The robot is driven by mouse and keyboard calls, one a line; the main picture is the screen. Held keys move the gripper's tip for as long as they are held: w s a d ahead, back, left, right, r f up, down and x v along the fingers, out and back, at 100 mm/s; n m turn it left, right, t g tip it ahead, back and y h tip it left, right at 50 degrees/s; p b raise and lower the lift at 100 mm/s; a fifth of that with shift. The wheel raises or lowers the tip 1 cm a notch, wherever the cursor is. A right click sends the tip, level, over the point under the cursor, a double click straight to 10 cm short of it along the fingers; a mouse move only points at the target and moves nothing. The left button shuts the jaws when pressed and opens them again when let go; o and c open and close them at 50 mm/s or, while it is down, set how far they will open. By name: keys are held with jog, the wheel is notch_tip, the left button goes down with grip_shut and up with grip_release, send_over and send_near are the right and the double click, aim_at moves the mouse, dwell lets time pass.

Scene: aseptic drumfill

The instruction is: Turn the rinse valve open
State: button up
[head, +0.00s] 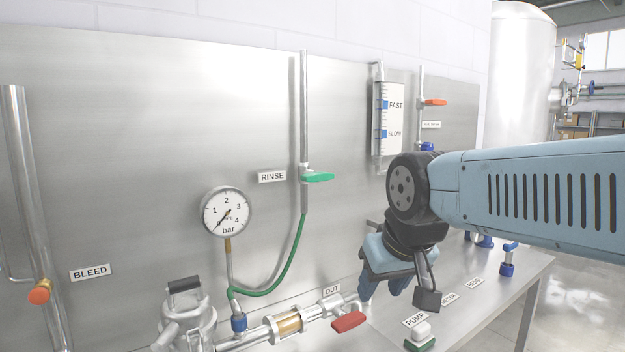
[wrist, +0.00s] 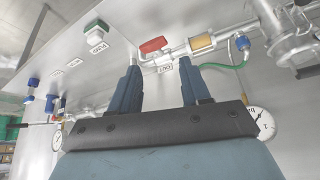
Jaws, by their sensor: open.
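The rinse valve has a green lever (head: 318,177) on a vertical steel pipe (head: 304,110), beside the RINSE label (head: 272,177). The lever lies level, across the pipe, and points right. A green hose (head: 290,262) hangs below it and also shows in the wrist view (wrist: 226,66). My gripper (head: 383,291) is to the right of the lever and lower, pointing down, apart from it. In the wrist view its two blue fingers (wrist: 162,72) are spread with nothing between them. The green lever is not visible in the wrist view.
A red OUT lever (head: 348,321) is on the low pipe, left of my gripper. A pressure gauge (head: 226,211) hangs left of the hose. A green-based PUMP button (head: 420,338) is on the bench. Bare panel lies between my gripper and the green lever.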

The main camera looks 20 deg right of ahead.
jog(key=w+d+r+m+t+h, duration=0.2)
jog(key=w+d+m+t, duration=0.1)
jog(key=w+d+m, duration=0.3)
jog(key=m+t+y, duration=0.8)
jog(key=t, duration=0.1)
send_near(321, 179)
jog(key=x, duration=1)
jog(key=shift+w+r, duration=0.1)
jog(key=shift+c, duration=0.2)
grip_shut()
